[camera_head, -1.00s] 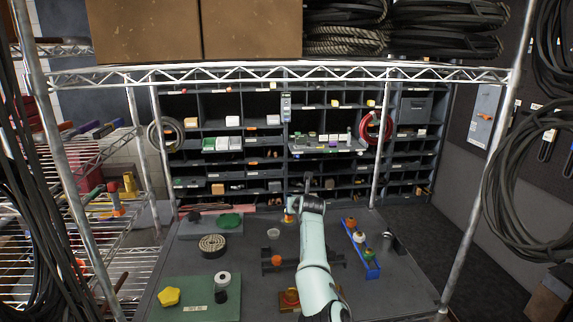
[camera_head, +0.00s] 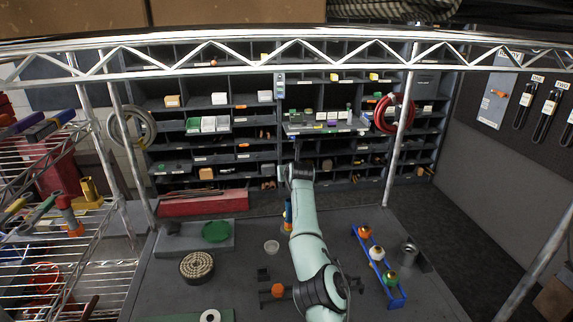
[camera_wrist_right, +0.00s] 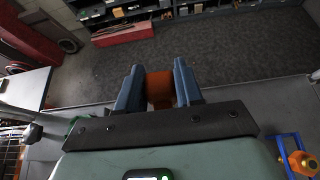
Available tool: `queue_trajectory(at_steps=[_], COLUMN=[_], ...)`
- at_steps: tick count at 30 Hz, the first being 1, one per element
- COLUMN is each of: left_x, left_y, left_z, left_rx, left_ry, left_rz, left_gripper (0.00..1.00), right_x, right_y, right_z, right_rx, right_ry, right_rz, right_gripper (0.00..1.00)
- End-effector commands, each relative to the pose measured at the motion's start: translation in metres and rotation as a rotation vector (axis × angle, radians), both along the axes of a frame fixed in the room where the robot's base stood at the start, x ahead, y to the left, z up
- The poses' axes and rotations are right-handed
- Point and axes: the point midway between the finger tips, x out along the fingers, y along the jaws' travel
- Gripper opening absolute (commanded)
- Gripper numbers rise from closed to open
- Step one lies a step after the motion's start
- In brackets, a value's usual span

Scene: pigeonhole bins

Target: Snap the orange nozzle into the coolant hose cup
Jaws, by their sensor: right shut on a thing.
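My right arm reaches forward over the table, and its gripper (camera_head: 288,214) points down toward the table's far edge in the head view. In the right wrist view, the blue fingers of the gripper (camera_wrist_right: 156,72) are shut on an orange piece, the orange nozzle (camera_wrist_right: 158,88). I cannot tell its full shape. An orange hexagonal piece (camera_head: 278,290) sits on a dark fixture (camera_head: 263,274), partly behind my arm. I cannot make out the coolant hose cup for sure. My left gripper is not in view.
Pigeonhole shelves (camera_head: 220,145) stand behind.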

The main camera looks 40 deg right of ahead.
Motion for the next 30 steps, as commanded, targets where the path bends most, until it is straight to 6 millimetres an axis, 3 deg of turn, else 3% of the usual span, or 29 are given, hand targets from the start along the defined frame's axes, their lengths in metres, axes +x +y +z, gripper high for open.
queue_trajectory(at_steps=[18,30], left_x=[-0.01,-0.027], left_y=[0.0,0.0], left_z=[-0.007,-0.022], left_rx=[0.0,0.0], left_ry=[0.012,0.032], left_rz=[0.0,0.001], left_gripper=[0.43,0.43], right_x=[-0.007,-0.006], right_y=[0.003,0.003], right_z=[-0.001,-0.045], right_rx=[-0.001,-0.001], right_ry=[0.003,0.004], right_rz=[-0.002,-0.002], right_gripper=[0.07,0.07])
